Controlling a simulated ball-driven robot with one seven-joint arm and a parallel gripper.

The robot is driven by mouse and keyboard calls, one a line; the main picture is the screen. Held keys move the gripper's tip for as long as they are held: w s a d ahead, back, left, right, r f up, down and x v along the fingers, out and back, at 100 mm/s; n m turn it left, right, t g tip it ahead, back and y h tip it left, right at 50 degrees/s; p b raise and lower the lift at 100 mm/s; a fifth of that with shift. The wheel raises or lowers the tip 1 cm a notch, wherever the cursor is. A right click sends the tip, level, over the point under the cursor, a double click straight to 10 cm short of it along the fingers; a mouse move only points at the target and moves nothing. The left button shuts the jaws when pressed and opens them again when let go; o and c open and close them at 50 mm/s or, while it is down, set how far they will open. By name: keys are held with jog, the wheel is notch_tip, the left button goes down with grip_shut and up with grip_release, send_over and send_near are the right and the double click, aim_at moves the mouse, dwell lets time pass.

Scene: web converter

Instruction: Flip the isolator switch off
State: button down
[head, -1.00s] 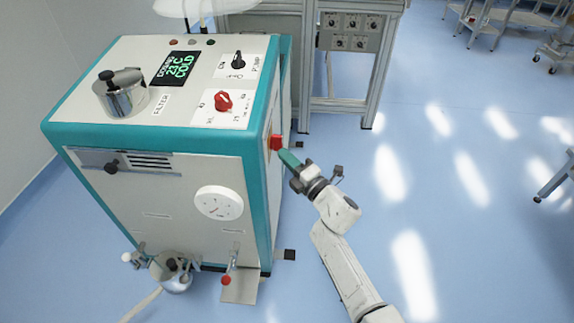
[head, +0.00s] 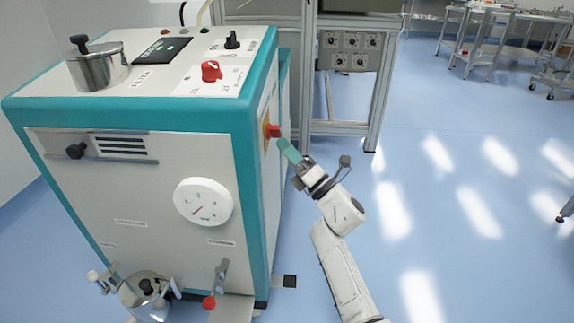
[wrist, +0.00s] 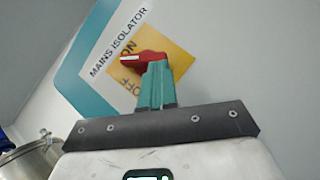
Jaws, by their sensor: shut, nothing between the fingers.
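The isolator switch is a red handle (wrist: 143,61) on a yellow plate (wrist: 179,61), under a "MAINS ISOLATOR" label (wrist: 118,43) in the wrist view. "ON" shows just above the handle, partly covered by it, and "OFF" below it. A white mark sits at the handle's left end. In the head view the red handle (head: 273,131) sticks out from the cabinet's right side. My gripper (head: 282,143) is shut and empty, its teal fingers pointing at the handle. In the wrist view my fingertips (wrist: 157,64) overlap the handle's right part; I cannot tell whether they touch.
The white and teal cabinet (head: 145,190) stands left of my arm. On its top are a metal pot (head: 98,70), a red knob (head: 211,71) and a black knob (head: 232,39). A metal frame with a knob panel (head: 348,51) stands behind.

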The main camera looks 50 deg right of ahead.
jog(key=shift+w+d+b, duration=0.7)
jog(key=shift+d+b, duration=0.1)
jog(key=shift+b, duration=0.4)
jog(key=shift+f, duration=0.1)
jog(key=s+d+f+b, duration=0.2)
jog(key=s+f, duration=0.5)
jog(key=f, duration=0.3)
jog(key=shift+s+f, duration=0.25)
jog(key=shift+f, duration=0.05)
